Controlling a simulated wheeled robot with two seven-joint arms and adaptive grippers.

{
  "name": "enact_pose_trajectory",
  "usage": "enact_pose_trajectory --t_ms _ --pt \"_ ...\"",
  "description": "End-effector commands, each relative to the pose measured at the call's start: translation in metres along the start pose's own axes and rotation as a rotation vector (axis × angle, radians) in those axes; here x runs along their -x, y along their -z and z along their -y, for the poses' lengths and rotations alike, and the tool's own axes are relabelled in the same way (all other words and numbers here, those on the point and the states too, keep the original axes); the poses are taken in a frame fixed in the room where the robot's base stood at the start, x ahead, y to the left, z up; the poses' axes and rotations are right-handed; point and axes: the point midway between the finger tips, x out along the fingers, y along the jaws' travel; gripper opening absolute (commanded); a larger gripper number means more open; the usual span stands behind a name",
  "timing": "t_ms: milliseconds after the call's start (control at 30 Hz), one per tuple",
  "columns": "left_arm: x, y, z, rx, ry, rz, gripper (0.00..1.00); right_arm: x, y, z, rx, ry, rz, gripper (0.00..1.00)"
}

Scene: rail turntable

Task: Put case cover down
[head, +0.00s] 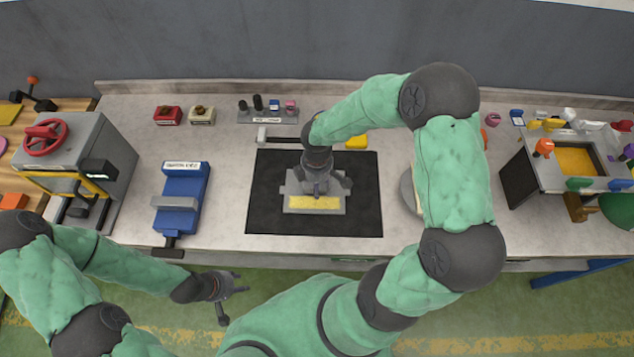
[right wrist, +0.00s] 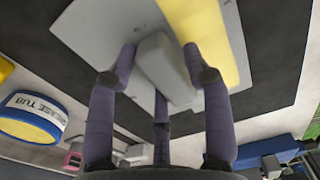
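The case cover (head: 300,203) is a flat grey plate with a yellow strip. It is over the black mat (head: 262,205) in the middle of the bench. In the right wrist view the cover (right wrist: 95,35) has a raised grey block. My right gripper (head: 318,187) is above the cover. In the right wrist view its fingers (right wrist: 160,62) sit on either side of the block and appear closed on it. I cannot tell whether the cover touches anything beneath it. My left gripper (head: 232,287) is open and empty, in front of the bench edge.
A blue vise-like fixture (head: 181,190) stands left of the mat, and a grey press with a red wheel (head: 85,160) further left. A grease tub (right wrist: 32,120) is nearby. A grey station with a yellow tray (head: 575,160) stands at the right. A small rack (head: 268,112) is behind the mat.

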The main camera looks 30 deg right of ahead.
Motion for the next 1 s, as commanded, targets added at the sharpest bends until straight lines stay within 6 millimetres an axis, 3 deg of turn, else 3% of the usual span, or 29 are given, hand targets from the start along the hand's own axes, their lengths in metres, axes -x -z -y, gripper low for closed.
enact_pose_trajectory --t_ms 467,1000 --pt "0.004 0.0 -0.002 0.0 0.0 0.0 0.4 0.008 0.0 -0.001 -0.001 -0.002 -0.001 0.63" --pt "0.023 -0.001 -0.008 0.0 0.0 0.0 0.4 0.105 0.0 0.0 0.0 -0.002 -0.002 0.63"
